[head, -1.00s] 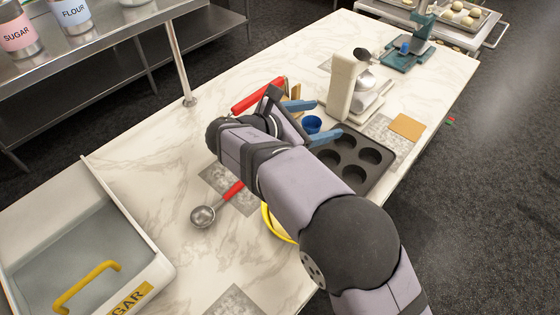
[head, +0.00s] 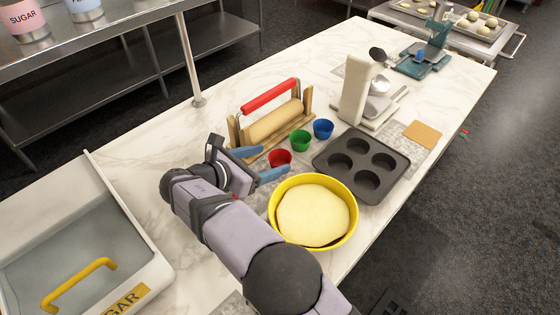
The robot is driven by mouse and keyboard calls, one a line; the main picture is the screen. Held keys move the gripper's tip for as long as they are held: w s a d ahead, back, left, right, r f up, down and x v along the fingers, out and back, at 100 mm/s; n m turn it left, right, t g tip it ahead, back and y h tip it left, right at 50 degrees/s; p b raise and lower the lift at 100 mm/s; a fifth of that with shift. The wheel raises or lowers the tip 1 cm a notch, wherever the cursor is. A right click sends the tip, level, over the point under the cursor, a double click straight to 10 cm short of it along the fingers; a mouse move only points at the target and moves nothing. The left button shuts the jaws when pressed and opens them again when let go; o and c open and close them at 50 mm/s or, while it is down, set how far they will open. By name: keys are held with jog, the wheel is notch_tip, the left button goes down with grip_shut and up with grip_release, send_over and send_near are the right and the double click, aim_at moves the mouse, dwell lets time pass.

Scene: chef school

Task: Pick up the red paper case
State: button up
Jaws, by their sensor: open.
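The red paper case (head: 280,158) stands on the counter, just beyond the yellow bowl and left of the green paper case (head: 300,140). The blue paper case (head: 323,128) is at the right end of the row. My gripper (head: 266,163) is open, its two blue fingers pointing right towards the red case. The fingertips appear close to the red case in the picture, one to its upper left and one to its lower left. I cannot tell their height or whether they touch it. The gripper looks empty.
A yellow bowl of dough (head: 313,213) stands in front of the cases. A dark muffin tin (head: 361,164) is to the right. A rolling pin stand with a red handle (head: 270,96) is behind. A white scale-like device (head: 362,92) stands farther right.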

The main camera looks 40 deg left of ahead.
aim_at(286, 156)
jog(key=x, duration=0.1)
jog(key=p+x, duration=0.2)
jog(key=x, duration=0.1)
jog(key=shift+w+d, duration=0.1)
jog(key=shift+d, duration=0.15)
jog(key=shift+w+f, duration=0.3)
jog(key=shift+w, duration=0.15)
jog(key=c, duration=1)
